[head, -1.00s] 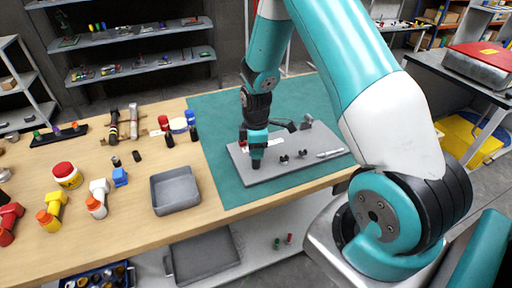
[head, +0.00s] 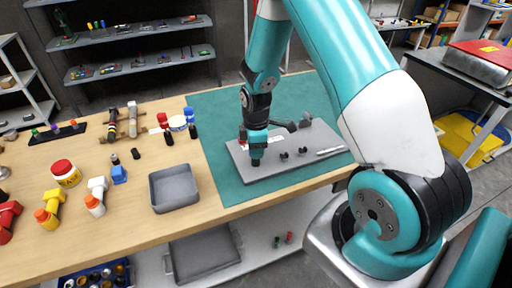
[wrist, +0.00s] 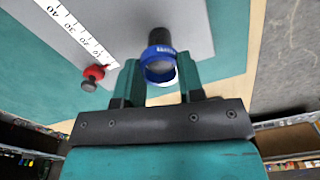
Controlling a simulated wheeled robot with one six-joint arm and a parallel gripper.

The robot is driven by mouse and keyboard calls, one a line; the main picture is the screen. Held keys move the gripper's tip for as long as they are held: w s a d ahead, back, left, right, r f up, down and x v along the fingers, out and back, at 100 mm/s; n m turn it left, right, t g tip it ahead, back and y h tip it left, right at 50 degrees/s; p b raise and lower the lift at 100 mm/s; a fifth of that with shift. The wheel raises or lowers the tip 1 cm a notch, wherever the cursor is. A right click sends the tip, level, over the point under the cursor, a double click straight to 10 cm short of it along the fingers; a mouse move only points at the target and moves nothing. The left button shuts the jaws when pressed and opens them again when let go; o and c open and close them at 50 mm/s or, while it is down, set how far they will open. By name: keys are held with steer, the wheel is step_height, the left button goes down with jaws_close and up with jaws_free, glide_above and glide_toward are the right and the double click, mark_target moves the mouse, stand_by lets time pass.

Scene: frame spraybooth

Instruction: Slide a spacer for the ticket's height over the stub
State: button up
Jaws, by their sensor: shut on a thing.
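My gripper (wrist: 158,85) points down over the grey plate (head: 285,168) on the teal mat, shown also in the head view (head: 257,143). Its fingers are closed on a blue ring-shaped spacer (wrist: 160,66), open towards the wrist camera. A dark cylinder (wrist: 158,37) extends from the blue ring towards the plate. It also shows below the fingers in the head view (head: 256,161). I cannot tell whether it is the spacer's body or the stub, or whether it touches the plate. No readable ticket height is visible.
A white scale (wrist: 76,32) and a red knob (wrist: 94,73) lie beside the gripper. Small dark parts (head: 284,155) and a silver tool (head: 330,150) are on the plate. A grey tray (head: 174,189) and capped cylinders (head: 190,114) stand left.

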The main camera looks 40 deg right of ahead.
steer(key=shift+f+b, duration=0.7)
steer(key=shift+f, duration=0.35)
steer(key=o, duration=1)
steer(key=shift+c, duration=0.2)
step_height(320, 180, up, 18)
steer(key=b, duration=0.2)
steer(key=shift+f, duration=0.25)
steer(key=s+a+r+m+y, duration=0.2)
steer(key=s+a+r, duration=0.2)
steer(key=s+a, duration=0.7)
steer(key=s+a+r+m+y, duration=0.2)
steer(key=s+a+r, duration=0.2)
steer(key=s+a, duration=0.7)
steer(key=shift+a+m, duration=0.3)
steer(key=shift+m, duration=0.1)
